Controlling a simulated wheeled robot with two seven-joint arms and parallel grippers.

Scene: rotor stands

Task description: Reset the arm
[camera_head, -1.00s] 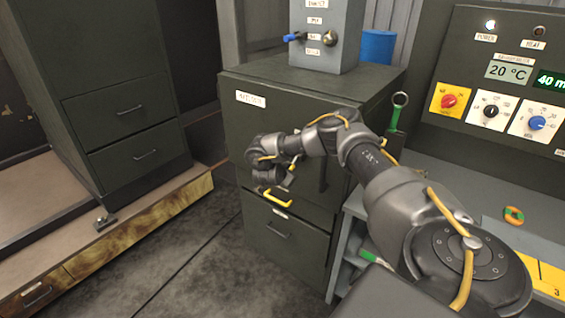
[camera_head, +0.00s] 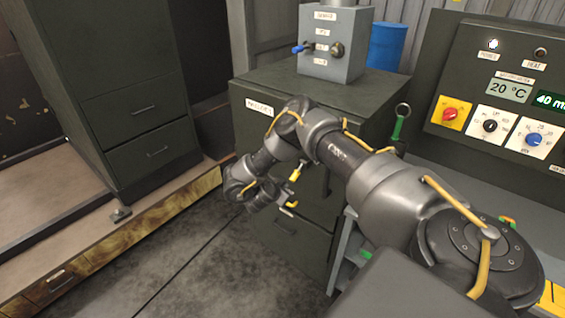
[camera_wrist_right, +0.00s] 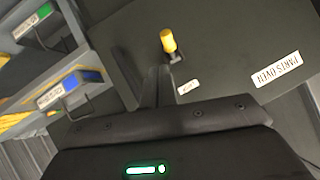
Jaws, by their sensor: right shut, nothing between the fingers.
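My right arm reaches in from the lower right of the head view and bends down in front of a dark cabinet (camera_head: 355,97). My right gripper (camera_head: 284,210) hangs low before the cabinet front, partly hidden by my wrist. In the right wrist view its two fingers (camera_wrist_right: 157,74) are together with nothing between them. A yellow-gripped handle (camera_wrist_right: 168,42) stands out from the dark panel just beyond the fingertips, apart from them as far as I can tell. It also shows in the head view (camera_head: 295,174). My left gripper is not in view.
A grey box with knobs (camera_head: 334,42) and a blue container (camera_head: 387,46) are at the back. A control panel (camera_head: 510,90) stands right, beside a green-handled tool (camera_head: 399,122). A drawer unit (camera_head: 125,120) stands left. Open floor (camera_head: 215,262) lies between.

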